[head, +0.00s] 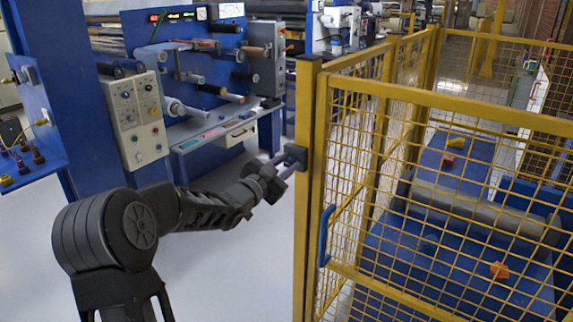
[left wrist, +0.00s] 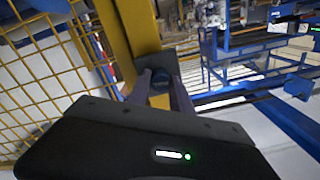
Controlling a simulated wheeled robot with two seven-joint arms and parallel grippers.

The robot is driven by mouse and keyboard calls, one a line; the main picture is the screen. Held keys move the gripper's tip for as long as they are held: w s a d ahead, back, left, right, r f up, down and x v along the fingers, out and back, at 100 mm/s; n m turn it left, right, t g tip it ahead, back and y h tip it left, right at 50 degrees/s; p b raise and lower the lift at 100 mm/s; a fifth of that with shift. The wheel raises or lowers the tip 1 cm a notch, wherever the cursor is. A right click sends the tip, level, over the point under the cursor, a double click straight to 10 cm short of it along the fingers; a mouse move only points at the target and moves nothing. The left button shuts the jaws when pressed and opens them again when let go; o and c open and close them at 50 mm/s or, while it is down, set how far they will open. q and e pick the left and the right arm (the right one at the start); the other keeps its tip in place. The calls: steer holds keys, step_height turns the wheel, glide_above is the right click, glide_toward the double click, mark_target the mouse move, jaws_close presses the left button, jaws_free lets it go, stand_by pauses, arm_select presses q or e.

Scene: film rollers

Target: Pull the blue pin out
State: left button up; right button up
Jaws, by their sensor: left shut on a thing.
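My left gripper (head: 279,165) reaches the yellow gate post (head: 307,200) from its left side, at a small dark latch block (head: 295,157) near the top of the post. In the head view the pin is hidden by the fingers and the block. I cannot tell how deep it sits. My right gripper is in neither view.
A yellow mesh gate (head: 430,200) with a blue handle (head: 325,236) stands right of the post. Behind the mesh is a blue machine with a grey roller (head: 470,205) and small orange and red pieces. A blue control machine (head: 200,75) stands behind my arm. Pale floor is free around the arm.

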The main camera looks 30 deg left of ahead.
arm_select(q)
jaws_close()
